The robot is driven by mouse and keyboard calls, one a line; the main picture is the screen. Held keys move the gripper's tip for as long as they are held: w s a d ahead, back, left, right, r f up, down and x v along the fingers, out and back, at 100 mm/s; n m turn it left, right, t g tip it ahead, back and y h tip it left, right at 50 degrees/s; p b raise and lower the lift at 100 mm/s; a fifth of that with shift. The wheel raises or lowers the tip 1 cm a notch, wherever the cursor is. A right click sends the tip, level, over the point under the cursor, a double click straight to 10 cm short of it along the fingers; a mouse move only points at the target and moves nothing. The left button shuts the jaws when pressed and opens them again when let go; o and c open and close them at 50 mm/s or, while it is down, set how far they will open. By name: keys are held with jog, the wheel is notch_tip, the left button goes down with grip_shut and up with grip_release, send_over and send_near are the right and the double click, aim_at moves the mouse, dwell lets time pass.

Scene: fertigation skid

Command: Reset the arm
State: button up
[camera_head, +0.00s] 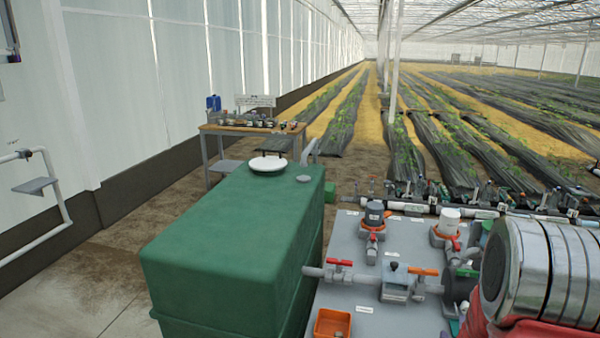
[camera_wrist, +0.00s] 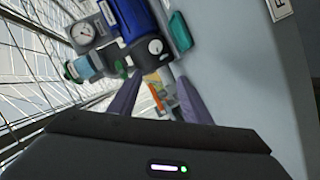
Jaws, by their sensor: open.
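My gripper (camera_wrist: 158,88) shows in the wrist view, with two dark purple-grey fingers reaching up from a black housing. The fingers stand apart with nothing visible held between them. Beyond the gap are small orange, red and pale items, too small to tell. A blue cylindrical body (camera_wrist: 140,18) with a round gauge (camera_wrist: 84,32) beside it is above the fingers, apart from them as far as I can tell. In the head view, a silver ringed link of my arm fills the lower right; the gripper is not visible there.
The grey skid panel (camera_head: 345,295) carries red-handled valves (camera_head: 340,262), a dark-capped unit (camera_head: 375,213), a white-capped unit (camera_head: 449,220) and an orange bin (camera_head: 332,324). A green tank (camera_head: 215,235) stands left. A wooden bench (camera_head: 250,130) is behind. Floor at far left is clear.

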jog(key=s+a+r+m+g+y, duration=0.1)
jog(key=a+r+y, duration=0.2)
jog(key=a+r, duration=0.4)
jog(key=s+a+r+m+g+y, duration=0.1)
jog(key=a+r+m+y, duration=0.3)
jog(key=a, duration=0.6)
jog(key=s+a+r+g, duration=0.2)
jog(key=s+a+r, duration=0.2)
jog(key=s, duration=0.5)
jog(key=s+a+r+g+y, duration=0.1)
jog(key=s+a+r, duration=0.3)
jog(key=s, duration=0.6)
jog(key=shift+s+a+g, duration=0.2)
jog(key=shift+a+g, duration=0.6)
jog(key=shift+a, duration=0.2)
jog(key=shift+c, duration=0.2)
